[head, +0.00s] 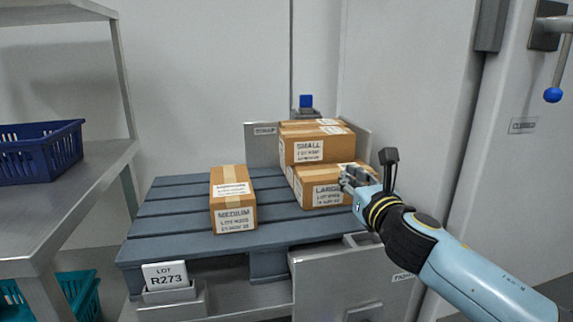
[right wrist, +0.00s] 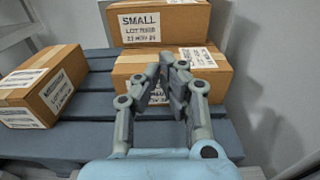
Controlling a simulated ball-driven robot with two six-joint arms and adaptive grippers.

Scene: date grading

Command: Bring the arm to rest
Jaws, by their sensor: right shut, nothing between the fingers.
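My right gripper (head: 355,180) is shut and empty, beside the right end of the LARGE box (head: 322,195) in the head view. In the right wrist view its fingers (right wrist: 165,70) come together in front of the LARGE box (right wrist: 130,68), covering part of it. I cannot tell whether they touch it. My right arm (head: 470,275) reaches in from the lower right. My left gripper does not show in either view.
A MEDIUM box (head: 233,200) lies on the blue-grey slatted pallet (head: 175,208). A SMALL box (head: 308,150) sits above the LARGE one. A metal shelf (head: 70,195) with a blue basket (head: 40,153) stands left. A door (head: 520,180) with a handle is at right.

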